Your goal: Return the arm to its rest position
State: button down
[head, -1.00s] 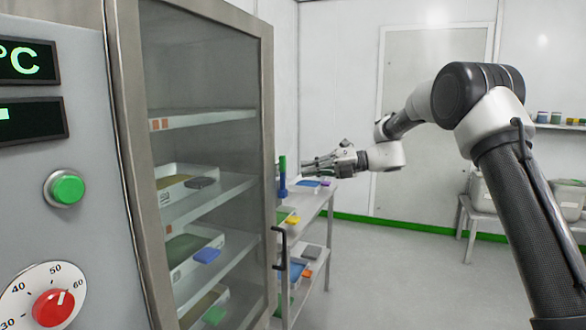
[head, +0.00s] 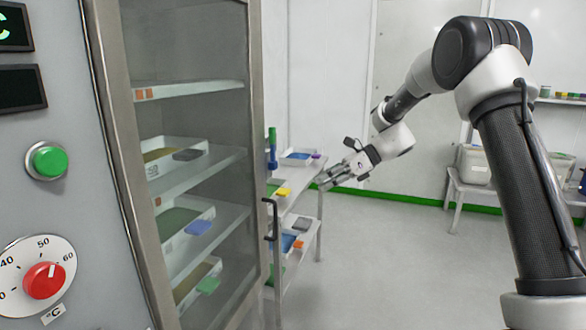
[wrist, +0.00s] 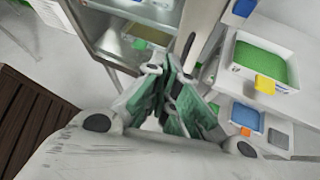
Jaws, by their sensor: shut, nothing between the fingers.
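My gripper (head: 325,182) is at the end of my outstretched arm in the head view, in the air to the right of the shelf rack. Its fingers are closed together with nothing between them. In the wrist view my gripper (wrist: 172,75) points toward the cabinet and rack, its fingertips close together. Nothing touches the gripper in either view.
A glass-door cabinet (head: 258,120) with a dark handle (head: 272,220) and trays inside stands at left. A metal rack (head: 320,208) beyond it carries trays, including one with green contents (wrist: 262,62). A bench (head: 455,185) stands at back right. The floor between is clear.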

jog(key=s+d+r+n+t+h, duration=0.1)
jog(key=s+d+n+h, duration=0.3)
jog(key=s+d, duration=0.5)
jog(key=s+d+r+n+t+h, duration=0.2)
jog(key=s+d+r+n+h, duration=0.2)
jog(key=s+d+n, duration=0.5)
jog(key=s+d+r+n+t+h, duration=0.1)
jog(key=s+d+n, duration=0.6)
jog(key=s, duration=1.2)
jog(key=d+r+h, duration=0.1)
jog(key=h, duration=0.1)
jog(key=shift+s+d+r+t+h, duration=0.2)
jog(key=shift+s+d+t+h, duration=0.1)
jog(key=shift+d+h, duration=0.1)
